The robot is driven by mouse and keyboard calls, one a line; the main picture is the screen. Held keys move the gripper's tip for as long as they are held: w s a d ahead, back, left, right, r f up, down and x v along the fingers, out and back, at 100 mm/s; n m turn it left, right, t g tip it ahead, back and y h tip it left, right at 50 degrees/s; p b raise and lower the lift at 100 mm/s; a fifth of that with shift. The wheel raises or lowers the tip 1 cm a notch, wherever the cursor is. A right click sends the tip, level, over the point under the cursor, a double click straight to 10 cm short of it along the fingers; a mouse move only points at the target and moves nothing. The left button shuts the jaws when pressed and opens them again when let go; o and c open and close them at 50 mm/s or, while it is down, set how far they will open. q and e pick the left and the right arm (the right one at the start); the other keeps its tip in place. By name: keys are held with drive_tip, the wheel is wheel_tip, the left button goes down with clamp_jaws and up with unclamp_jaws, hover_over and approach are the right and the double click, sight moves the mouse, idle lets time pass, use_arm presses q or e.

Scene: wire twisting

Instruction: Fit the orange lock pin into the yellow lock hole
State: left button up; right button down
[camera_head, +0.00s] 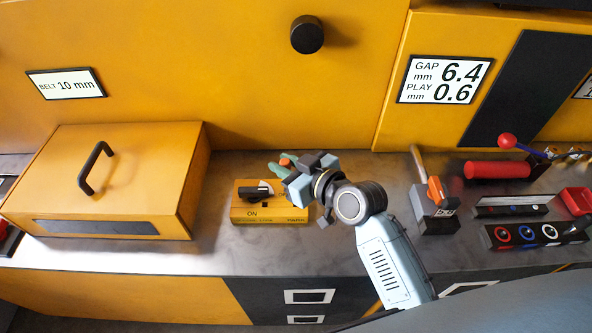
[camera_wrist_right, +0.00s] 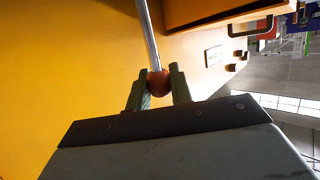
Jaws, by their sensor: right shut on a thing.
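In the head view only a bit of the orange knob (camera_head: 286,162) shows between the fingers. A black and white lever lies on the box top. I cannot make out the yellow lock hole. My left gripper is not in view.
A large yellow case (camera_head: 130,165) with a black handle stands at left. A tool block with an orange lever (camera_head: 435,190), a red cylinder (camera_head: 497,169) and dark trays are at right. The yellow wall with a black knob (camera_head: 307,35) rises behind.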

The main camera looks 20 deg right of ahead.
hover_over(263, 193)
drive_tip(key=s, duration=0.1)
drive_tip(key=shift+s+r+p, duration=0.1)
drive_tip(key=shift+r+p, duration=0.3)
wheel_tip(263, 193, down, 6)
drive_tip(key=b, duration=0.3)
drive_tip(key=shift+r, duration=0.1)
drive_tip(key=shift+p, duration=0.65)
idle(1.9)
drive_tip(key=shift+f+b, duration=1.55)
drive_tip(key=shift+f, duration=0.8)
drive_tip(key=c, duration=1.2)
unclamp_jaws()
